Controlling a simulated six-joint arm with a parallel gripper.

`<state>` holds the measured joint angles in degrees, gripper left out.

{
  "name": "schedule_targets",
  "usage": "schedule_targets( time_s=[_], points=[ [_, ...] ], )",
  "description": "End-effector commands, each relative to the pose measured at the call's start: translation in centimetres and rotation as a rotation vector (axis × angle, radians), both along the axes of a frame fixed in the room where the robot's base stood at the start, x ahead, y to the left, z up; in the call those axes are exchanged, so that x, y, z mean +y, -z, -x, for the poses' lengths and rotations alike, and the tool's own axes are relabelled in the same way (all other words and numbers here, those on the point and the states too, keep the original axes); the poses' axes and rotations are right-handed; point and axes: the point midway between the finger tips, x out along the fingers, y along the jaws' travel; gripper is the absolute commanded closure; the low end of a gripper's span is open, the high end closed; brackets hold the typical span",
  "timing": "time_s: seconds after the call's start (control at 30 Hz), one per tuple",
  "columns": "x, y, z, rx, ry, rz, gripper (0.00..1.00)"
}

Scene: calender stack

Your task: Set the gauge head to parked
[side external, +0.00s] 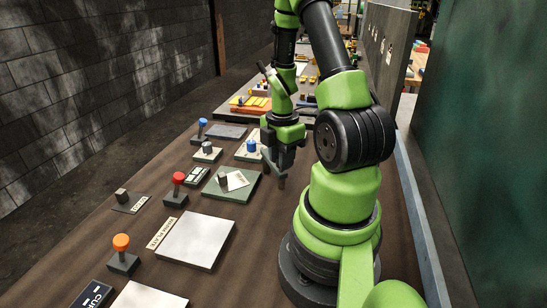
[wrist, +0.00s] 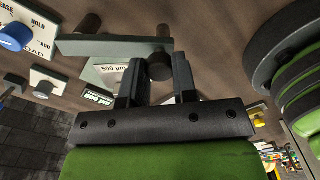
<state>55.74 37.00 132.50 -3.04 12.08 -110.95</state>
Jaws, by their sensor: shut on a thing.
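My gripper (side external: 279,170) points down beside the right edge of a grey-green plate (side external: 245,194). The plate carries a small dark block (side external: 222,180) and a pale card (side external: 238,179). In the wrist view, the fingers (wrist: 157,66) are shut on a dark round knob (wrist: 160,67), which shows between them. A grey bar (wrist: 112,47) lies just beyond the knob, with a "500 µm" card (wrist: 114,70) beside the left finger. I cannot tell for certain which part is the gauge head, and no parked mark is readable. The fingers hide part of the held piece.
A red knob (side external: 179,178), an orange knob (side external: 121,242) and blue knobs (side external: 251,146) (side external: 202,122) stand on the bench. A pale square plate (side external: 197,240) lies in front. A grey panel (side external: 388,50) stands behind my arm.

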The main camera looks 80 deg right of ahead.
Motion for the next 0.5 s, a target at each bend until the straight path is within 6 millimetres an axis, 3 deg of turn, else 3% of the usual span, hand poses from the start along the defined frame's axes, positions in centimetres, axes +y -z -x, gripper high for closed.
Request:
schedule_targets(
  time_s=[0.5],
  points=[
    [-0.67,-0.08,0.81,0.001,-0.106,-0.001,1.00]
  ],
)
